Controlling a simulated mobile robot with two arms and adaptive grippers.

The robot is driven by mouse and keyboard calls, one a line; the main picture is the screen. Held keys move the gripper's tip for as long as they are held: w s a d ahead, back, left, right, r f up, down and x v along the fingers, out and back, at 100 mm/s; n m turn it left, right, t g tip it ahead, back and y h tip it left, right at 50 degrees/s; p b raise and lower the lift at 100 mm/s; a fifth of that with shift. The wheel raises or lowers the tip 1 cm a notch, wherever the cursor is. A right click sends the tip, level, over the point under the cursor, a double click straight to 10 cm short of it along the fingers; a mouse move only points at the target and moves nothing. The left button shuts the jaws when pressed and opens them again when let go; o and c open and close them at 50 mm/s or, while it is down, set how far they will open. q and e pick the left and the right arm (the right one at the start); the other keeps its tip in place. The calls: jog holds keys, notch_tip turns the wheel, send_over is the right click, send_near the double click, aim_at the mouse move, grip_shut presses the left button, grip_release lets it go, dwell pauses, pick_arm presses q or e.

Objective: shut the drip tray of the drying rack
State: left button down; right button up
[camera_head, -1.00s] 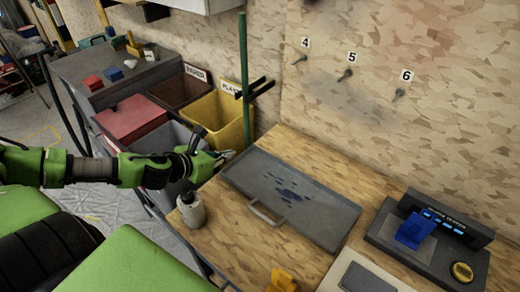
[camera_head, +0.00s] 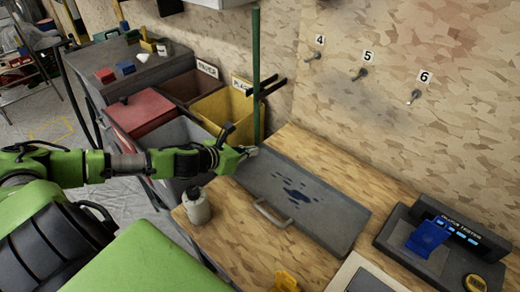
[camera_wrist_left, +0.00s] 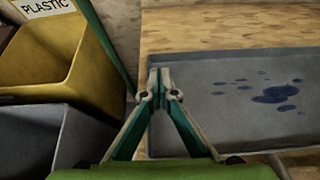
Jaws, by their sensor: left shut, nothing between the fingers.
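The drip tray (camera_head: 325,205) is a flat grey tray with dark blue wet spots and a handle (camera_head: 270,213) on its near side. It lies on the wooden worktop, and part of it shows in the left wrist view (camera_wrist_left: 225,125). My left gripper (camera_head: 250,151) is shut and empty at the tray's far left corner. In the left wrist view the closed fingertips (camera_wrist_left: 160,82) overlap the tray's left edge; whether they touch it I cannot tell. My right gripper is not in view. I see no drying rack frame that I can make out for sure.
A tester (camera_head: 440,245) with a blue part stands right. Numbered pegs (camera_head: 360,74) are on the wall.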

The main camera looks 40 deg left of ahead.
aim_at(267, 149)
pick_arm(q)
jog(key=shift+p+x, duration=0.35)
jog(key=shift+x, duration=2.2)
